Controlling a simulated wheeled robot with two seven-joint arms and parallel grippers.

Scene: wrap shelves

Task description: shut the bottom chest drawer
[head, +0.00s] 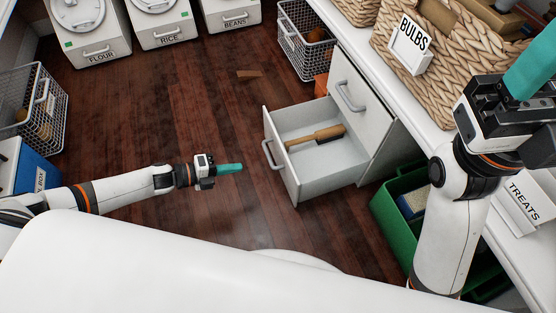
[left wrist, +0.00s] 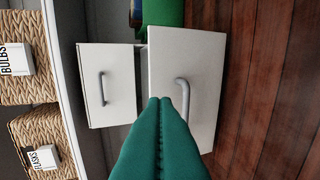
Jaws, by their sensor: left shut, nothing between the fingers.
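The bottom chest drawer (head: 322,165) is pulled out, with a wooden-handled brush (head: 316,137) lying inside. Its pale front and grey handle (head: 270,155) face my left gripper (head: 241,168). That gripper's teal fingers are together and empty, pointing at the drawer front with a gap of floor between in the head view. In the left wrist view the fingertips (left wrist: 160,101) overlap the drawer front (left wrist: 200,66) beside its handle (left wrist: 184,100); contact is not clear there. The upper drawer (head: 350,92) is flush with the chest. My right gripper (head: 532,74) is raised at the right, its fingertips cut off or unclear.
A green crate (head: 386,208) stands on the floor right of the open drawer. A wire basket (head: 303,48) stands beyond the chest. Wooden floor (head: 180,110) is clear around my left arm.

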